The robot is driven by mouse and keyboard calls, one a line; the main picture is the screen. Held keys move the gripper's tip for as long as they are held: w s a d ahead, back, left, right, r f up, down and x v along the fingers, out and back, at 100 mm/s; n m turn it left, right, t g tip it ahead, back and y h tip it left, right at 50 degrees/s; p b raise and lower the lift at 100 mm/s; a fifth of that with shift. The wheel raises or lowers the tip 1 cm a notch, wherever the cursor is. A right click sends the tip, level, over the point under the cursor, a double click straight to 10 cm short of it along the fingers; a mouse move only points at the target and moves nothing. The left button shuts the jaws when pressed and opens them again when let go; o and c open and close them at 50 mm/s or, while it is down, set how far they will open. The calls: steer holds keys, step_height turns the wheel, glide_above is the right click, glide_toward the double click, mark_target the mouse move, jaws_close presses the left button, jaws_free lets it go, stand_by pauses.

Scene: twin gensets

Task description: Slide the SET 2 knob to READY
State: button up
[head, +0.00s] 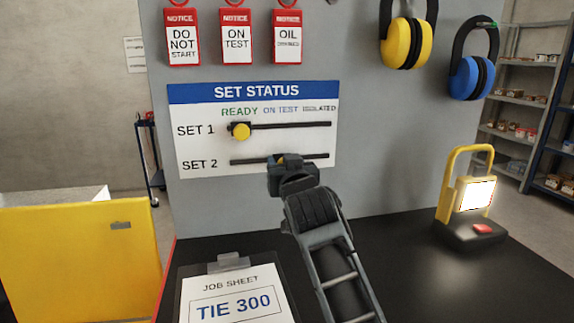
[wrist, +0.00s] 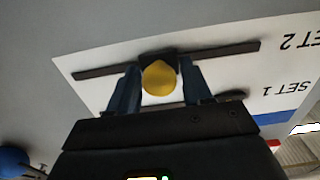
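The SET STATUS board (head: 255,91) has two black rails under the labels READY, ON TEST and ISOLATED. The round yellow SET 2 knob (wrist: 158,78) sits about mid-rail, roughly below ON TEST; in the head view my gripper hides most of it. In the wrist view, which shows the board upside down, my gripper (wrist: 160,82) has one finger on each side of this knob, close against it, and looks shut on it. The SET 2 rail (wrist: 220,51) runs past on both sides. In the head view my gripper (head: 286,162) is at the board.
The yellow SET 1 knob (head: 241,130) is at the READY end of the upper rail, just above. Red-topped notice tags (head: 235,37) and ear defenders (head: 405,42) hang above. A job sheet clipboard (head: 234,292) and a lit lamp (head: 474,194) are on the black bench.

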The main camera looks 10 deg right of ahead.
steer(key=shift+o, duration=0.6)
steer(key=s, duration=0.7)
steer(key=shift+s, duration=0.4)
steer(key=shift+r, duration=0.1)
